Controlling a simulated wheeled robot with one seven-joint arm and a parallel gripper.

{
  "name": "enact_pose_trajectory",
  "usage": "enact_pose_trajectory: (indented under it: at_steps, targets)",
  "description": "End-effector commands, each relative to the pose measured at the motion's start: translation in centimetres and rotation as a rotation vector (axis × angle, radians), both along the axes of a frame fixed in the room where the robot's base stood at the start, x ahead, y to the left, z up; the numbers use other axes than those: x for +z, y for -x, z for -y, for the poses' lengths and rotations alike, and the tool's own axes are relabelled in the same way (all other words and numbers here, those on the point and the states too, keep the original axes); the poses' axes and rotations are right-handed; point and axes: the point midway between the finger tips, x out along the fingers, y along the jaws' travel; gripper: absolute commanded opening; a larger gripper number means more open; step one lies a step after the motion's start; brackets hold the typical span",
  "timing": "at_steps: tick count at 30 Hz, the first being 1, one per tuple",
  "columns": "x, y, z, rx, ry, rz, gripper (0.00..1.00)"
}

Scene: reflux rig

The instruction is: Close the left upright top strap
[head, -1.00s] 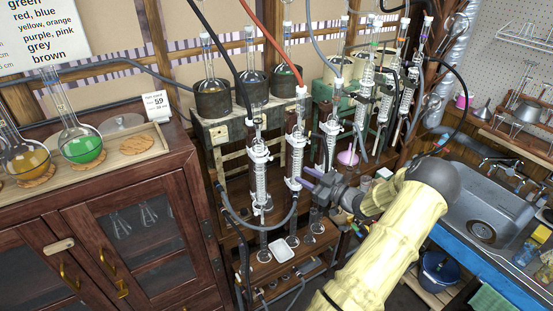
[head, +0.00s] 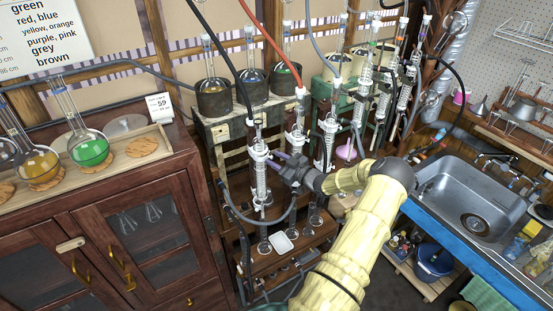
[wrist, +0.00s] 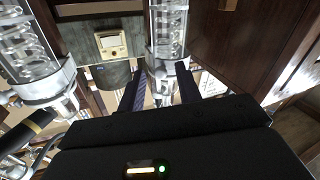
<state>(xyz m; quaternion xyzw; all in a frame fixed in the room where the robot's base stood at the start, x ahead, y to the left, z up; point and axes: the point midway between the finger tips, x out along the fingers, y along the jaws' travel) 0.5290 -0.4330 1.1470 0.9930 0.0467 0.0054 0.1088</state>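The left upright glass column (head: 260,182) stands in the rig, with a pale collar or strap (head: 258,152) near its top. My gripper (head: 275,158) is beside this column at the height of the collar, coming from the right. In the wrist view, my gripper (wrist: 160,78) has its two dark fingers apart, with nothing clearly held between them. A coiled glass column (wrist: 168,30) with a clear-white collar (wrist: 168,66) lies ahead, in line with the gap. I cannot tell whether the fingers touch it or whether the strap is open.
A second column (head: 296,140) stands just right of the first, partly behind my gripper. Another collared coil (wrist: 40,75) is close at the left in the wrist view. Hoses (head: 240,213) loop around the rig. A wooden cabinet (head: 130,230) stands left and a sink (head: 470,200) right.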

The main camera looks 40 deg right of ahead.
Motion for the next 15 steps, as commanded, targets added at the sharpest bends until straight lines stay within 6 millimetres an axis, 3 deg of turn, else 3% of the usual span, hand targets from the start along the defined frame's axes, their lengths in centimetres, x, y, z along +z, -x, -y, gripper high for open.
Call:
enact_pose_trajectory:
  at_steps: [3,8,15]
  targets:
    - [-0.02,0.02,0.0,0.0,0.0,0.0,0.32]
    - [-0.01,0.04,0.0,0.0,0.0,0.0,0.01]
    - [-0.14,0.0,0.05,0.005,0.003,0.0,0.0]
